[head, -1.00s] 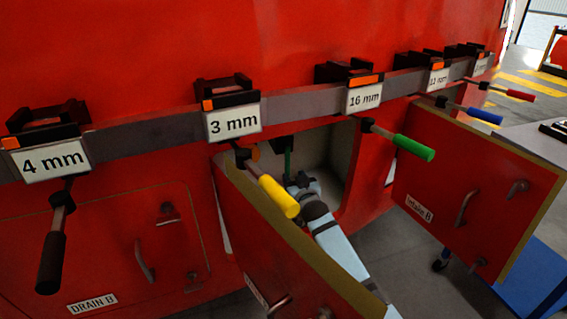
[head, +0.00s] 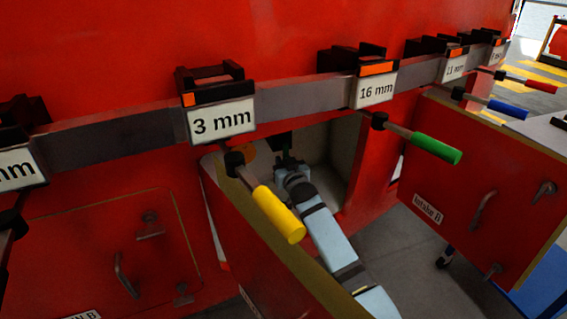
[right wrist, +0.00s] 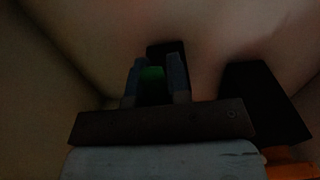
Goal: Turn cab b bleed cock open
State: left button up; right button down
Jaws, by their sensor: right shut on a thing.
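My right gripper (head: 287,160) is at the fitting, near the compartment's back left. A dark block stands behind the handle. The cock's body is mostly hidden and the picture is dark, so I cannot tell how far it is turned. My left gripper is not in view.
An open red door (head: 270,255) stands left of my arm, and the Intake B door (head: 475,190) hangs open to the right. A grey rail (head: 295,93) crosses above with size labels and coloured-handled tools; the yellow handle (head: 278,214) hangs close to my arm.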

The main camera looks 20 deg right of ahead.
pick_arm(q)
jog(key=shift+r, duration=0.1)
pick_arm(e)
jog(key=shift+d, duration=0.1)
pick_arm(q)
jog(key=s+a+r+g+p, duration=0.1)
jog(key=p, duration=0.8)
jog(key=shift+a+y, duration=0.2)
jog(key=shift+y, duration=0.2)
pick_arm(e)
jog(key=d+r+n, duration=0.6)
jog(key=r+n, duration=0.1)
jog(key=n, duration=1.1)
jog(key=shift+w+d, duration=0.15)
jog(key=shift+d, duration=0.1)
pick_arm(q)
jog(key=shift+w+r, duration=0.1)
